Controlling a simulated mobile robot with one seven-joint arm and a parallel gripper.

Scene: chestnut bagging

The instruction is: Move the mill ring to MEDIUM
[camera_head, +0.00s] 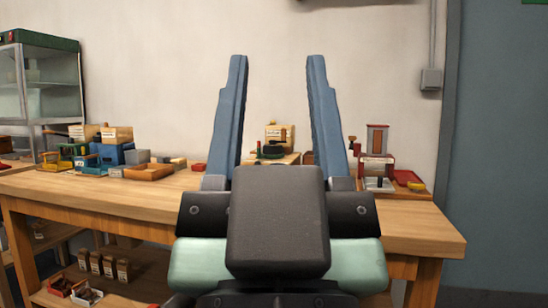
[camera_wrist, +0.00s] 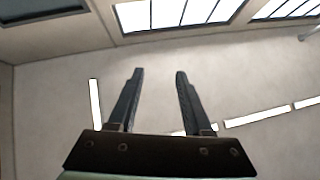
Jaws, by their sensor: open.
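My gripper (camera_head: 276,58) points up in front of the workbench in the head view, its two blue fingers wide apart with nothing between them. In the wrist view my gripper (camera_wrist: 160,72) is also open and empty, facing the wall and windows. A small device with a cream back plate and dark round parts (camera_head: 274,150) stands on the bench behind my fingers, partly hidden by my wrist. It may be the mill, but I cannot tell. No ring marking or MEDIUM label is readable. My gripper is apart from everything on the bench.
The wooden bench (camera_head: 120,190) spans the view. On its left stand blue and yellow devices (camera_head: 108,155) and an orange tray (camera_head: 149,172). A red and grey device (camera_head: 377,155) stands at right. A glass cabinet (camera_head: 45,85) is far left. The bench's front strip is mostly clear.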

